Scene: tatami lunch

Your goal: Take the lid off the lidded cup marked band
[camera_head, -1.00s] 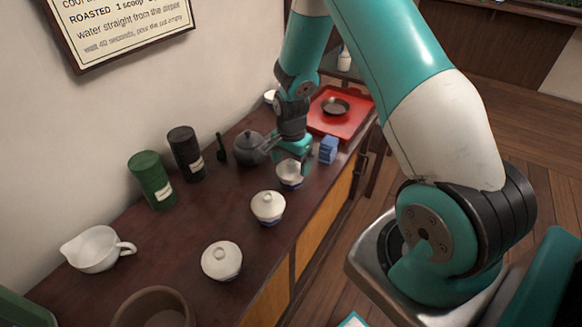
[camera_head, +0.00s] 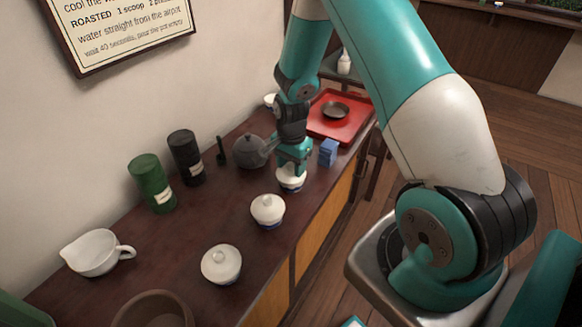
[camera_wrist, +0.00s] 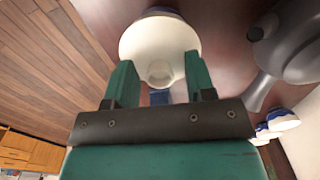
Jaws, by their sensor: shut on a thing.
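Three white lidded cups stand in a row on the dark counter: a far cup (camera_head: 291,184), a middle cup (camera_head: 268,211) and a near cup (camera_head: 221,264). Blue shows low on their sides, but the exact markings are too small to tell. My gripper (camera_head: 291,168) points down over the far cup and is shut on its lid. In the wrist view my gripper (camera_wrist: 160,78) has its green fingers either side of the lid's round knob, and the white lid (camera_wrist: 150,42) hides most of the cup. The lid appears seated on the cup.
A dark teapot (camera_head: 249,151) stands close left of my gripper, and a blue box (camera_head: 328,152) close right. A red tray (camera_head: 352,126) lies behind. Green (camera_head: 152,183) and black (camera_head: 186,157) canisters and a white pitcher (camera_head: 96,253) stand along the wall.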

